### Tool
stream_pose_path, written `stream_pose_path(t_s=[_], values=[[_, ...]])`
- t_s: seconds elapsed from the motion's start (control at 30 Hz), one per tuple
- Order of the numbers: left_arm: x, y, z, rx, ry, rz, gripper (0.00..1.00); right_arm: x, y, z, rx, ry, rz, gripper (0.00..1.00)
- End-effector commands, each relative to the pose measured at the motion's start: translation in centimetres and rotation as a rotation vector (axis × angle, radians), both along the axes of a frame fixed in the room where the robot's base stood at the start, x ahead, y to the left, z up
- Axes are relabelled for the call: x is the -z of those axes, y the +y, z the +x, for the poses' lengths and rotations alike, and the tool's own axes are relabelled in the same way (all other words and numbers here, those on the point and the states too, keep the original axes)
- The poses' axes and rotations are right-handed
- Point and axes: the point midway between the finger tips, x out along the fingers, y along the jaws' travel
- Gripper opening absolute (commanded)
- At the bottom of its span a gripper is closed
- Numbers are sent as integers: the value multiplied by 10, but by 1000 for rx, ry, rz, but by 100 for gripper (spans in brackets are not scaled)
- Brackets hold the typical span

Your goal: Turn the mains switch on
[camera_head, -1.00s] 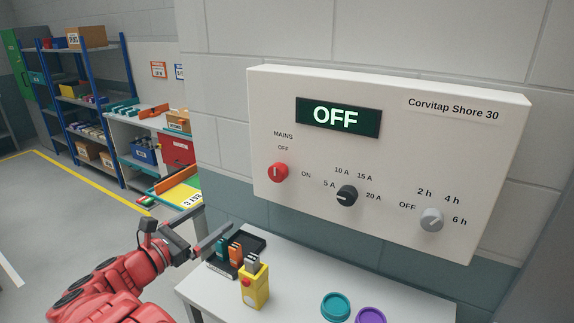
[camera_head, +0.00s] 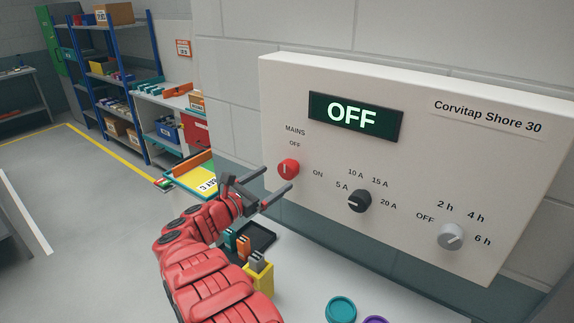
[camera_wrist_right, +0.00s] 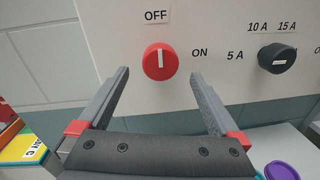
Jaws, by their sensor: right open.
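The mains switch is a red round knob (camera_head: 288,168) at the left of the white panel (camera_head: 480,160) on the wall. Its white mark points up to OFF, and ON is printed to its right. The panel's display (camera_head: 355,117) reads OFF. My right gripper (camera_head: 279,182) is open and empty, just in front of and slightly below the knob. In the right wrist view the knob (camera_wrist_right: 160,61) appears beyond and between the two spread fingertips (camera_wrist_right: 160,75), with no visible contact. My left gripper is not in view.
Right of the knob are a black dial (camera_head: 360,201) and a grey dial (camera_head: 451,236). Below stands a small table with a black tray (camera_head: 262,238), a yellow block (camera_head: 259,278) and a teal round item (camera_head: 341,309). Blue shelving (camera_head: 110,80) stands back left.

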Motion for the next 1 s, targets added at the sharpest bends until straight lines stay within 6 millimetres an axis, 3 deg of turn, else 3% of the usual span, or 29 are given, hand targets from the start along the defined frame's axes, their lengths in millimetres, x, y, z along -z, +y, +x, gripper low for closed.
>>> stream_pose_path(t_s=[0.2,0.4,0.87,1.0], values=[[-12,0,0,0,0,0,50,-2,-25,27,3,-4,-1,99],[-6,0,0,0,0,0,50,0,-38,44,3,-5,0,99],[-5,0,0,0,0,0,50,0,-42,49,-1,0,0,99],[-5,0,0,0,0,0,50,0,-42,49,-1,0,0,74]])
